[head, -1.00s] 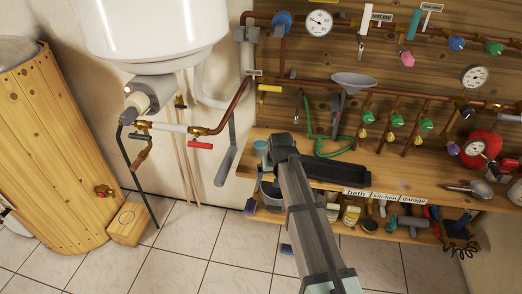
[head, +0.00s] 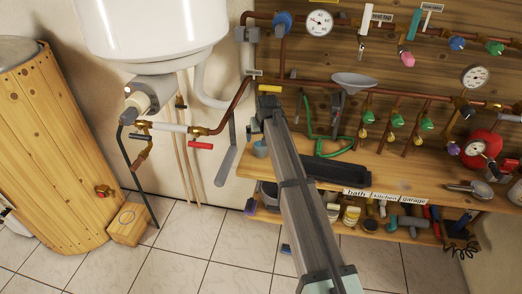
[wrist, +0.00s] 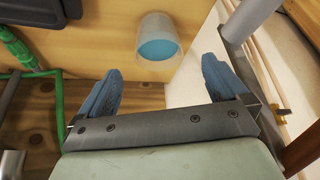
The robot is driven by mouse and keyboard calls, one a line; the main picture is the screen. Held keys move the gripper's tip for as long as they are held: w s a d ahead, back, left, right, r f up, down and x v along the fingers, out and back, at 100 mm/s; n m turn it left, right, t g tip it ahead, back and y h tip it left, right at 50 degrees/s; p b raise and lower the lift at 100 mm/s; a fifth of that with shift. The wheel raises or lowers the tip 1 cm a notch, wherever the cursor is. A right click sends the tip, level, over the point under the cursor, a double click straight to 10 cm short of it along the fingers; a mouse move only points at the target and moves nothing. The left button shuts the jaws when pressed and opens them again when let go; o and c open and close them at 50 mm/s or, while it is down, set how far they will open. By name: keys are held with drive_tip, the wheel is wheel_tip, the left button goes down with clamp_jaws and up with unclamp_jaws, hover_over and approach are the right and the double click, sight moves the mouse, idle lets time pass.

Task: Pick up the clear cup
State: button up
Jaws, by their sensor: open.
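The clear cup (head: 260,149) stands at the left end of the wooden shelf, just left of my arm in the head view. In the wrist view, the cup (wrist: 157,38) is see-through with blue inside, near the shelf's edge. My gripper (wrist: 160,80) is open and empty, with two blue fingers spread apart. The cup appears beyond the fingertips, roughly in line with the gap between them, and not touching either finger. In the head view my gripper (head: 267,106) is up by the pipes above the cup, its fingers hard to make out.
The wooden shelf (head: 385,178) holds a black tray (head: 325,170) right of the cup. A green hose (head: 335,152) and funnel (head: 353,80) are behind. Copper pipes (head: 237,100) and a grey pipe (head: 226,165) run close to the shelf's left end. Floor lies below that edge.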

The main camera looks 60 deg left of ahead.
sight(261, 148)
drive_tip(key=x, duration=0.9)
drive_tip(key=shift+w+a+f, duration=0.2)
drive_tip(key=shift+f, duration=0.1)
drive_tip(key=c, duration=1.3)
drive_tip(key=shift+r, duration=0.15)
